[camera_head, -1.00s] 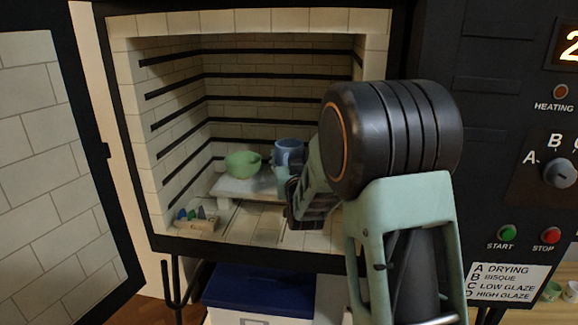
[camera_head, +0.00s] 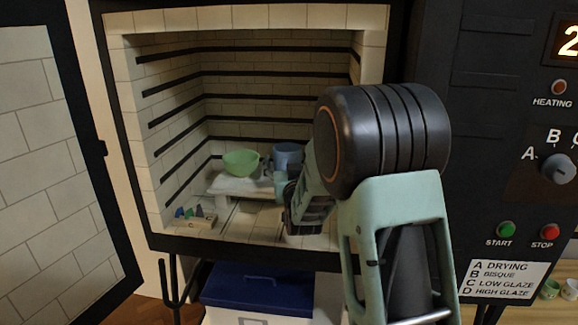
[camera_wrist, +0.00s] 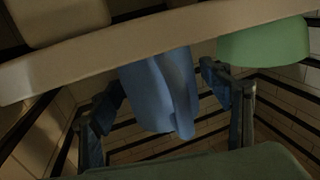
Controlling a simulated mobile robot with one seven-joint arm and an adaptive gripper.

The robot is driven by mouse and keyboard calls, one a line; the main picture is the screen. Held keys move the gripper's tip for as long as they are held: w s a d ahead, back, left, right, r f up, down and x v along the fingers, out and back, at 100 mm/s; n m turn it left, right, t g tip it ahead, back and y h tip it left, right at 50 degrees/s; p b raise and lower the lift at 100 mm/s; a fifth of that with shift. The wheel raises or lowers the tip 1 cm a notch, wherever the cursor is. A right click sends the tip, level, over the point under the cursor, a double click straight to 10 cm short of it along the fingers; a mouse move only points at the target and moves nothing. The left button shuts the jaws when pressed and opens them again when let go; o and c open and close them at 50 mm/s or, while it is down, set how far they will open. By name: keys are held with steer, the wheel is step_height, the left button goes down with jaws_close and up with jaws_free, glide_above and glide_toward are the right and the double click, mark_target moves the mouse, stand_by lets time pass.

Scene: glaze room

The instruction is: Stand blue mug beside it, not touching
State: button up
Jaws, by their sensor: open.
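The blue mug (camera_head: 287,154) stands on the raised shelf (camera_head: 228,185) inside the open kiln, to the right of a pale green bowl (camera_head: 241,163). A narrow gap shows between mug and bowl. My gripper (camera_wrist: 161,80) is open, with one finger on each side of the mug (camera_wrist: 158,95) in the wrist view, where the scene appears inverted. The bowl (camera_wrist: 262,43) lies outside the right-hand finger there. The shelf edge (camera_wrist: 150,50) hides the mug's base in that view. In the head view my arm covers the mug's lower right.
The kiln's brick walls (camera_head: 170,120) surround the shelf closely. Small coloured cones (camera_head: 190,214) stand in a holder on the kiln floor at front left. The kiln door (camera_head: 40,150) is swung open at left. A blue-lidded bin (camera_head: 250,285) is below.

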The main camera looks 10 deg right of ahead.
steer(key=s, duration=1.2)
steer(key=shift+a+p, duration=0.3)
steer(key=shift+p, duration=0.05)
steer(key=shift+r, duration=0.1)
